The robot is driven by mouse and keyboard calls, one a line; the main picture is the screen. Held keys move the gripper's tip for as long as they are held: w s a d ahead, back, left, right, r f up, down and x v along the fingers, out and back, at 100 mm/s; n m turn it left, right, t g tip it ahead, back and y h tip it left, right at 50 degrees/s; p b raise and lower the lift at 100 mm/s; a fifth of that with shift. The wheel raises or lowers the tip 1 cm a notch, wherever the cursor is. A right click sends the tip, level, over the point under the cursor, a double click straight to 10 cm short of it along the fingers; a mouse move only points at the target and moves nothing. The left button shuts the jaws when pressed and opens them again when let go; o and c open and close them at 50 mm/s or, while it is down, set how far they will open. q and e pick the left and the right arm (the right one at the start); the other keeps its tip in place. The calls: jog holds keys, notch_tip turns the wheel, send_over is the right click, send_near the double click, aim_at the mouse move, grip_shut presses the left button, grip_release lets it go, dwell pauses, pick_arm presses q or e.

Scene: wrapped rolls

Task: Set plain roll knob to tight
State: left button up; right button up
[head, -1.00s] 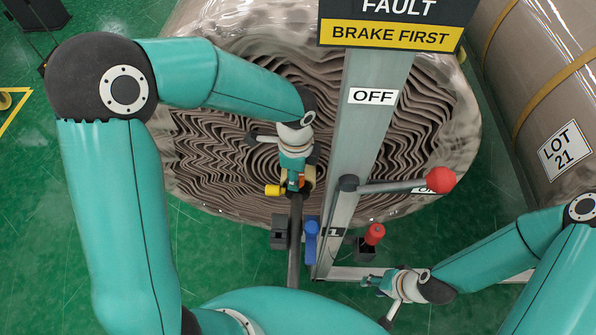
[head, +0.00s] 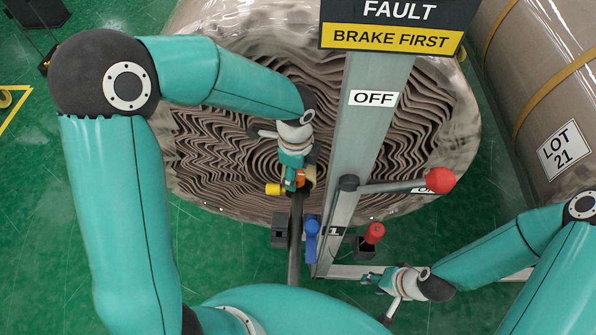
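The large wrapped roll (head: 215,150) with crumpled brown layers fills the middle of the head view. No lot label shows on its visible part. A small yellow knob (head: 272,189) sits low in front of its face, near a dark upright bar. No tight or loose mark is readable beside it. My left gripper (head: 291,183) points down just right of the yellow knob, near the bar's top. Its fingers are too small and overlapped to read, and I cannot tell if it touches the knob. My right gripper (head: 374,281) is at lower right, pointing left near the post's foot, its fingers unclear.
A grey post (head: 365,140) with an OFF label and a FAULT, BRAKE FIRST sign (head: 390,38) stands right of my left gripper. A red-ball lever (head: 439,180) juts right. Blue (head: 311,241) and red (head: 374,233) handles stand below. A LOT 21 roll (head: 520,90) is at right.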

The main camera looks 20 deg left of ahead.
pick_arm(q)
jog(key=shift+d, duration=0.1)
notch_tip(320, 180, up, 12)
dwell(0.6)
jog(key=shift+f, duration=0.1)
